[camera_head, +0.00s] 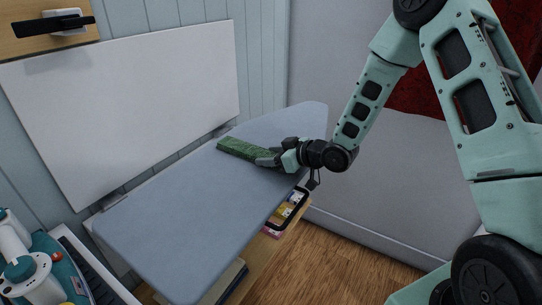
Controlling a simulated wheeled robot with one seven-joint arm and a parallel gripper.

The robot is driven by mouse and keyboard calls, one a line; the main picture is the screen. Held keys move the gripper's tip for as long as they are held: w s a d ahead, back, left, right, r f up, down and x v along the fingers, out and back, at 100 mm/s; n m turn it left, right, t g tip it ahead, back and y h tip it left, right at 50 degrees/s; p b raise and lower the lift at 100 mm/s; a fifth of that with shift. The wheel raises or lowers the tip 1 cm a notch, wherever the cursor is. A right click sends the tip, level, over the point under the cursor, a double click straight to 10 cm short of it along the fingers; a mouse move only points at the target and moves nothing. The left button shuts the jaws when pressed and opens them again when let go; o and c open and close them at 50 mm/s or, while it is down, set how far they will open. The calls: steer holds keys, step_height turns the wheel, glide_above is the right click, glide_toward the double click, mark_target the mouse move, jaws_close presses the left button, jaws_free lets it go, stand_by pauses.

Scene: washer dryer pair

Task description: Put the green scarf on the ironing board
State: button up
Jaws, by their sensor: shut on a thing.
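The green scarf (240,149) is a folded, flat strip lying over the far half of the ironing board (177,206), a grey-blue board with a tapered far end. My gripper (270,160) is at the scarf's right end and is shut on it. The scarf's right end is partly hidden by the gripper. The scarf is low over the board; I cannot tell whether all of it touches the surface.
A white panel (130,100) stands against the wall behind the board. Under the board's right edge is a shelf with a small tray (289,208) of colored items. A teal and white appliance (40,265) is at lower left. The wooden floor (330,262) at right is clear.

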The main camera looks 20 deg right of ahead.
steer(key=shift+f, duration=0.2)
steer(key=o, duration=1)
steer(key=shift+r, duration=0.1)
